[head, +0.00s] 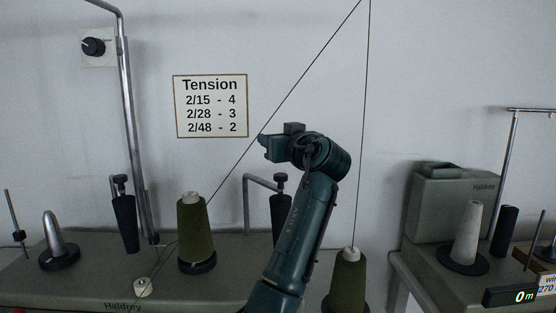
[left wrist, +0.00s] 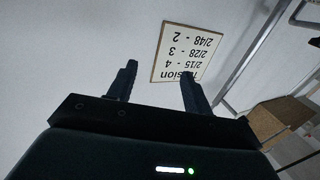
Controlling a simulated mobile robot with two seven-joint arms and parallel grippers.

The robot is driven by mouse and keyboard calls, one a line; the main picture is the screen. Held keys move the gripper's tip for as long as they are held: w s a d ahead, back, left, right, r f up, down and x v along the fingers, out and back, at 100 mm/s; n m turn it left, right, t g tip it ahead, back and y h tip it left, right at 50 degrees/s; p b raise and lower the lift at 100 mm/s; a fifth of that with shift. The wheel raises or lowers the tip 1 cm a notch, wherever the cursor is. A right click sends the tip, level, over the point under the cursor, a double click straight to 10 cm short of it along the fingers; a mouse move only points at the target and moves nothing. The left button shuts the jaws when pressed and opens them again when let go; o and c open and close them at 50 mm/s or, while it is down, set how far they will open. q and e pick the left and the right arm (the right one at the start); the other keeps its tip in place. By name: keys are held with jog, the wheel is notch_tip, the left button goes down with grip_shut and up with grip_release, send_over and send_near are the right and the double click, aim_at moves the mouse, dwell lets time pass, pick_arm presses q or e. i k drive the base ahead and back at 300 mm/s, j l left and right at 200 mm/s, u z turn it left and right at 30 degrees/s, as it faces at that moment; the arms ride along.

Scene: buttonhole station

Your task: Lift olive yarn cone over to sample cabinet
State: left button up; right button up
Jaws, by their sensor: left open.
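Two olive yarn cones show in the head view: one (head: 195,232) upright on a dark base on the left machine, one (head: 347,281) lower down, right of my arm, its bottom cut off. I cannot tell which the task means. My left gripper (head: 268,147) is raised well above both, pointing left near the wall sign. The left wrist view shows its two fingers (left wrist: 160,84) apart with nothing between them. My right gripper is in neither view. I cannot identify the sample cabinet; a brown boxy thing (left wrist: 268,122) shows in the left wrist view.
A tension sign (head: 211,106) hangs on the wall. Thin threads run upward, one from the lower cone. A metal post (head: 128,120) rises at left. A grey cone (head: 467,234) and a grey machine (head: 447,205) stand at right. The wall around the gripper is mostly bare.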

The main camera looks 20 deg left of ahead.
aim_at(197, 246)
jog(key=k, duration=1)
